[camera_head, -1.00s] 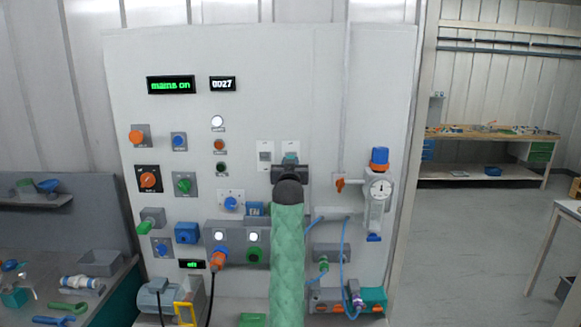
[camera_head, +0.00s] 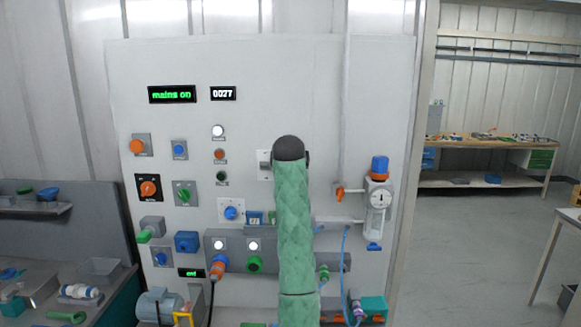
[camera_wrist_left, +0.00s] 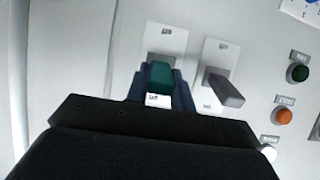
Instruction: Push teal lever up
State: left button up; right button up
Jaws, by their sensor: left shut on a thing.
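The teal lever (camera_wrist_left: 161,77) shows in the left wrist view, on a white plate on the panel. My left gripper (camera_wrist_left: 162,88) is shut on it, with a dark blue finger on each side. In the head view, my green-sleeved left arm stands in front of the panel and hides the teal lever and the gripper. The lever's exact angle is hard to tell.
A grey lever (camera_wrist_left: 225,90) on its own plate sits close beside the teal one; its plate shows in the head view (camera_head: 264,165). An orange valve handle (camera_head: 340,193) and a gauge (camera_head: 379,197) are right of my arm. The panel above my wrist is clear.

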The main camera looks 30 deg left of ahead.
pick_arm(q)
jog(key=shift+r, duration=0.1)
pick_arm(e)
jog(key=shift+d, duration=0.15)
pick_arm(q)
jog(key=o, duration=1)
jog(key=shift+s+d+b, duration=0.15)
jog(key=shift+s+b, duration=0.05)
jog(key=shift+b, duration=0.15)
jog(key=b+v, duration=0.3)
jog(key=v, duration=0.4)
jog(key=shift+r+b, duration=0.15)
jog(key=shift+b, duration=0.2)
pick_arm(e)
jog(key=w+f, duration=0.3)
jog(key=shift+w+a+f, duration=0.15)
jog(key=shift+a+f, duration=0.05)
jog(key=shift+a, duration=0.15)
jog(key=shift+s, duration=0.35)
